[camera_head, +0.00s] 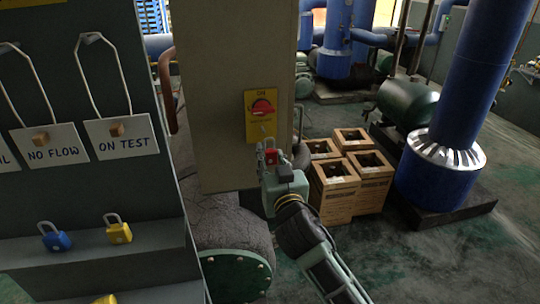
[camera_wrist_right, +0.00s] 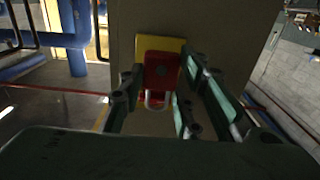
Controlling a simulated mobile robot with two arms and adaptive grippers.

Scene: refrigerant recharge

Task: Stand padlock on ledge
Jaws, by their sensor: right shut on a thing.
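My right gripper (camera_head: 270,153) is shut on a small red padlock (camera_head: 271,157), held in the air in front of the grey cabinet, just below the yellow switch plate. In the right wrist view the red padlock (camera_wrist_right: 161,70) sits between the fingers (camera_wrist_right: 155,95), its metal shackle toward the bottom of the picture. The ledge (camera_head: 160,237) is at the left on the dark board, well left of the gripper. A blue padlock (camera_head: 57,241) and a yellow padlock (camera_head: 119,233) stand on it, shackles up. My left gripper is not in view.
The yellow plate (camera_head: 252,128) carries a red rotary switch (camera_head: 263,106). Signs "NO FLOW" (camera_head: 52,153) and "ON TEST" (camera_head: 122,141) hang above the ledge. The ledge's right end looks bare.

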